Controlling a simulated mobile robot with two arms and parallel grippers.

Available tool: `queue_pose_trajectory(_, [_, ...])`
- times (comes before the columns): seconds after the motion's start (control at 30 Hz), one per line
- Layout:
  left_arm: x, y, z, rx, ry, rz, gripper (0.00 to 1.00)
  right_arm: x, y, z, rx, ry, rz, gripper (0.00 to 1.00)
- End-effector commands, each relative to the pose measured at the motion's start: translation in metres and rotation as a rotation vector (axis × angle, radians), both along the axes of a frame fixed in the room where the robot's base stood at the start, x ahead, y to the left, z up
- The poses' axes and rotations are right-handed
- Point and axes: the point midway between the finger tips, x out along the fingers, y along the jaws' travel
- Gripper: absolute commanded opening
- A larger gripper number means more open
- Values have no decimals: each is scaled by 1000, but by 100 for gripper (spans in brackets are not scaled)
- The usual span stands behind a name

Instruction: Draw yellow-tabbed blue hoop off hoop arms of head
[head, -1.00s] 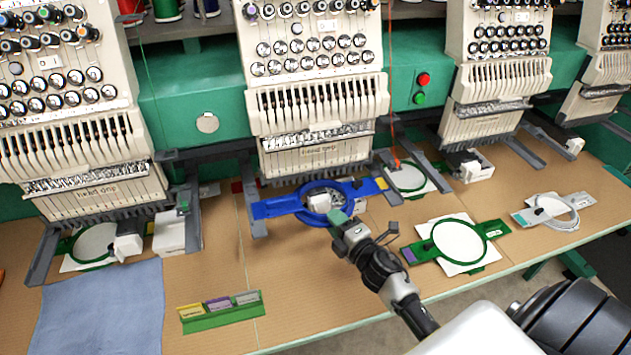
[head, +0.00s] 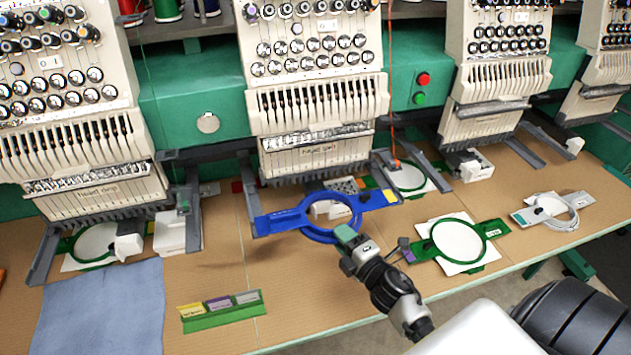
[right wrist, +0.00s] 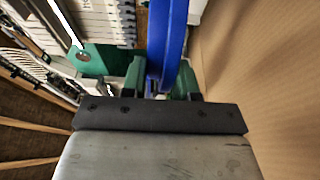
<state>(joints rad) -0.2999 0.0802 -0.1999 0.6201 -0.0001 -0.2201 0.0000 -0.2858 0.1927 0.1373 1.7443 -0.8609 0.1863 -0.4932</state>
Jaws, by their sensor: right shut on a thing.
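The blue hoop (head: 285,222) with a yellow tab (head: 389,196) at its right end is in front of the middle head (head: 318,150). My right gripper (head: 346,236) is shut on the hoop's near rim. In the right wrist view the blue hoop (right wrist: 174,45) stands between the green fingertips of my right gripper (right wrist: 161,80). The hoop is slightly tilted and looks raised off the table, with a shadow to its left. The grey hoop arms (head: 246,185) of the head are behind it; whether they still touch it I cannot tell. My left gripper is not in view.
A green hoop with white fabric (head: 459,242) lies right of my gripper, and a grey hoop (head: 556,211) lies farther right. A green card holder (head: 222,312) stands front left, near a blue cloth (head: 101,305). Bare table lies left of the hoop.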

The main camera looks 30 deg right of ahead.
Motion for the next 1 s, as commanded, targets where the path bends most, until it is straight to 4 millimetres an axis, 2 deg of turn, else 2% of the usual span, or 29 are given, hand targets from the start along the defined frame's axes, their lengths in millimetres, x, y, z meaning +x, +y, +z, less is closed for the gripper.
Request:
queue_pose_trajectory(0.2, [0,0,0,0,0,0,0,-9,2,1,0,-1,0,0])
queue_pose_trajectory(0.47, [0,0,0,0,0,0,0,-9,2,1,-1,-1,0,0])
queue_pose_trajectory(0.5, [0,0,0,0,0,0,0,-9,2,1,-1,-1,0,32])
queue_pose_trajectory(0.67, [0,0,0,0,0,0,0,-9,2,1,-1,-1,0,57])
queue_pose_trajectory(1.0, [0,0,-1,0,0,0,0,-13,2,-1,-1,1,-1,59])
